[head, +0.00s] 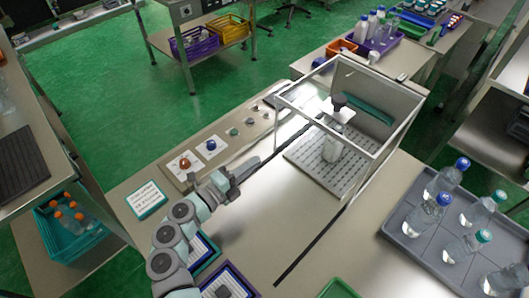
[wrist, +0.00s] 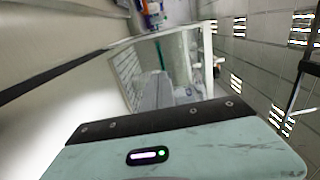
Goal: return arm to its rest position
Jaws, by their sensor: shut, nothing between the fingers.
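My arm bends up from the bottom left of the head view. My gripper (head: 243,171) is small there, shut and empty, above the bench by the control panel (head: 222,142), apart from the applicator. In the wrist view a pale teal housing with a dark strip fills the bottom, and no object shows held. The sleeve applicator (head: 384,152) is a pale-framed enclosure on the bench. The applicator frame also shows tilted in the wrist view (wrist: 207,55).
A grey tray (head: 408,247) with several capped water bottles is at the right. A white label (head: 146,200) sits at the left bench edge. The bench between the arm and the grey tray is mostly clear.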

